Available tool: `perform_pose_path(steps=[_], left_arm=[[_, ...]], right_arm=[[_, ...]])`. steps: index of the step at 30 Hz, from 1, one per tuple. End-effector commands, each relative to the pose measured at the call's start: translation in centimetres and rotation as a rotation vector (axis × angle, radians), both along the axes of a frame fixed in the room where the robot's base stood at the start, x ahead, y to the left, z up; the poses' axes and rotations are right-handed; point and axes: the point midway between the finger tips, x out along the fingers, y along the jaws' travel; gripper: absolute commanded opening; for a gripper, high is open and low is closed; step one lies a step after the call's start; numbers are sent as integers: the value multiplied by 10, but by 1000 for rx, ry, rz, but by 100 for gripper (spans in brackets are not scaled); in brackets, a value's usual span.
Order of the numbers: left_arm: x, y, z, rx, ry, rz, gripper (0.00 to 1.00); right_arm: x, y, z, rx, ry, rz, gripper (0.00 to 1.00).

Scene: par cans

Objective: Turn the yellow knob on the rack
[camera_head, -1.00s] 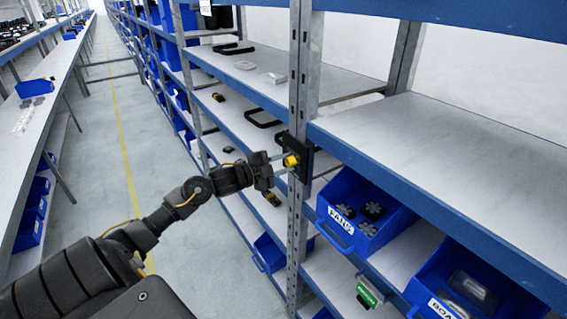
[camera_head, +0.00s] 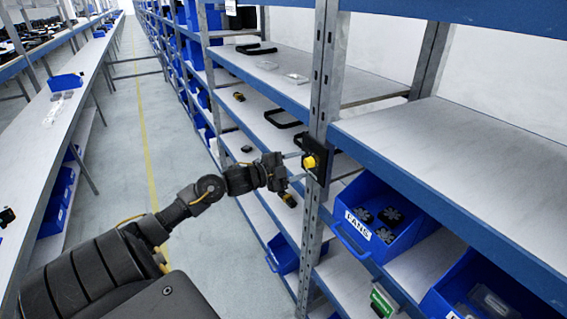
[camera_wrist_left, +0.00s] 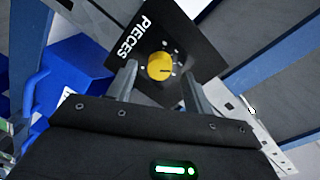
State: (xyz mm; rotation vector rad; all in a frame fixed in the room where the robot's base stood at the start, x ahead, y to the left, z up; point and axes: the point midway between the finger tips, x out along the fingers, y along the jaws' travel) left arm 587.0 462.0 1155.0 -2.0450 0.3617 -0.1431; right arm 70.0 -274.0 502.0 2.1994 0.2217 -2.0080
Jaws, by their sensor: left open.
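The yellow knob (camera_head: 310,161) sits on a black plate (camera_head: 322,150) fixed to the rack's upright post. In the left wrist view the knob (camera_wrist_left: 160,66) shows face-on with a dark line on it, on the black plate (camera_wrist_left: 176,32) marked "PIECES". My left gripper (camera_head: 293,170) is just left of the knob in the head view. In the left wrist view my left gripper (camera_wrist_left: 160,80) has its two fingers apart, one on each side below the knob. It is open and empty; whether the fingers touch the knob I cannot tell. My right gripper is not in view.
The metal post (camera_head: 322,85) carries blue-edged shelves. A blue bin (camera_head: 375,215) labelled "FANS" stands on a lower shelf to the right. Black handles (camera_head: 284,116) and small parts lie on the left shelves. The aisle floor (camera_head: 120,150) is clear.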

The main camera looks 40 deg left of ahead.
Motion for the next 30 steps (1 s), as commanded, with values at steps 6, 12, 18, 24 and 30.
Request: perform_pose_path(steps=[6,12,18,24,30], left_arm=[[-38,11,-4,4,4,-3,51],[-66,21,-1,3,4,-2,51],[-84,27,2,1,2,-1,51],[-89,29,4,0,0,-1,51],[-89,29,4,0,0,-1,51]], right_arm=[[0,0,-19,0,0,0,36],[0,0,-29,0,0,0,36],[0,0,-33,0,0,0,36],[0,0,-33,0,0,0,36],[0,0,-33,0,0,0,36]])
